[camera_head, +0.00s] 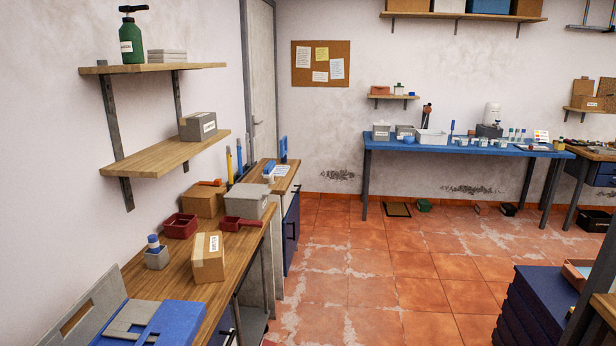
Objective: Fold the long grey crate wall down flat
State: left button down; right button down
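The folding crate is at the bottom left on the wooden workbench (185,259), partly cut off by the lower edge of the view. Its long grey wall (98,296) stands up, tilted, on the left side along the room wall, with a handle slot in it. To its right a smaller grey panel (128,314) and blue parts (174,322) of the crate lie low and look flat. The near end of the crate is out of view. Neither of my grippers shows in this view.
A cardboard box (208,262), a grey pot with a blue-capped item (156,257) and red trays (180,225) stand behind the crate. Wooden shelves (165,155) hang above the bench. Tiled floor (390,280) is open to the right. A dark blue cabinet (535,305) stands at the lower right.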

aim_at(108, 294)
jog(key=u, duration=1.35)
jog(key=i+l+u, duration=0.2)
jog(key=l+u, duration=0.25)
jog(key=l, duration=0.15)
jog(key=i+l+u, duration=0.2)
jog(key=l, duration=0.15)
jog(key=k, duration=0.1)
